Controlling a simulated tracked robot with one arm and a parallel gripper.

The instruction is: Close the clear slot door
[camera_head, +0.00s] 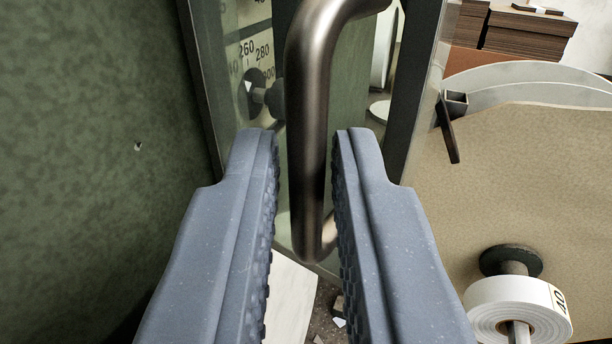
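The clear slot door (352,100) is a see-through panel in a grey metal frame, seen close up and at an angle. Its dark metal bar handle (310,120) stands upright and curves at the top and bottom. My gripper (305,150) has two blue-grey ribbed fingers, one on each side of the handle. The fingers are apart, with a visible gap on either side of the bar. Whether the door stands open or closed is hard to tell from this close view.
A mottled green wall panel (90,150) fills the left. A numbered scale (255,50) and a dark knob (268,95) show behind the door's frame. At right are a tan board (540,190), a white tape roll (515,305) and brown stacked boards (525,35). Debris lies on the floor below.

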